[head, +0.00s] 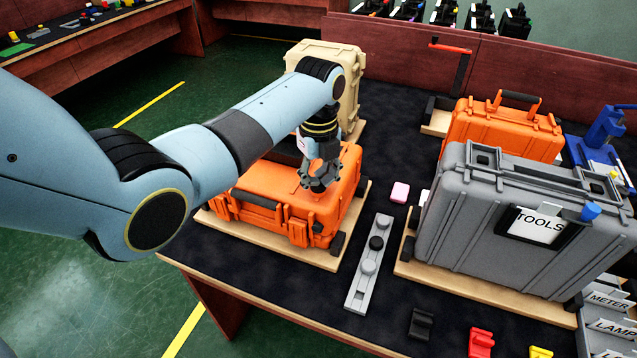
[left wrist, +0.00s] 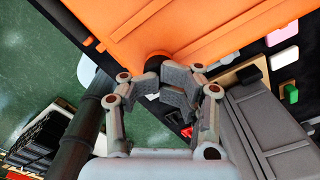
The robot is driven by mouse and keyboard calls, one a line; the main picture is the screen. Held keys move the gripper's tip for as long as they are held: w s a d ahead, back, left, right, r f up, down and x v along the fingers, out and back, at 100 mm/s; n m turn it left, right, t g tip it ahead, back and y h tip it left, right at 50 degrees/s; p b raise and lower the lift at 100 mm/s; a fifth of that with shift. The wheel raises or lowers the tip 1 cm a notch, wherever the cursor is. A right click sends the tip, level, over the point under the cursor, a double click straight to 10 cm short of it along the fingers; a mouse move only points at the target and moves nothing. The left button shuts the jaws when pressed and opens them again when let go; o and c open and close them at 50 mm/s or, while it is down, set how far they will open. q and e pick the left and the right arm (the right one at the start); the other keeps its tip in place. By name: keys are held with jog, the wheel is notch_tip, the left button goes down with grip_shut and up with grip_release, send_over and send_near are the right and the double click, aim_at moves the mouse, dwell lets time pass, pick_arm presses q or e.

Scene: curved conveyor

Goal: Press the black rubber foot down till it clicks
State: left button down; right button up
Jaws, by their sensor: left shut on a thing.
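An orange case (head: 278,212) lies flat on a wooden board on the dark table. My left gripper (head: 318,188) points down at the right part of this case, close to its surface. In the left wrist view the fingers (left wrist: 180,88) are nearly together, beside a black rounded piece, which looks like the black rubber foot (left wrist: 156,61), at the orange case's edge. The fingers partly hide it, so I cannot tell how far it is seated. In the head view the gripper hides it. My right gripper is not in view.
A grey strip (head: 356,295) with grey knobs and a black one (head: 376,243) lies right of the case. A grey TOOLS case (head: 470,225) stands further right. A beige case (head: 318,60) stands behind. A pink block (head: 400,192) lies between.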

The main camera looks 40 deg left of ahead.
pick_arm(q)
jog(key=shift+s+f+b, duration=0.15)
jog(key=shift+f+b, duration=0.1)
jog(key=shift+f, duration=0.45)
jog(key=shift+s+f+b, duration=0.15)
jog(key=shift+f+b, duration=0.1)
jog(key=shift+f, duration=0.45)
dwell(0.4)
jog(key=r+p, duration=0.6)
jog(key=p, duration=0.1)
jog(key=shift+w+r, duration=0.3)
jog(key=shift+f, duration=0.1)
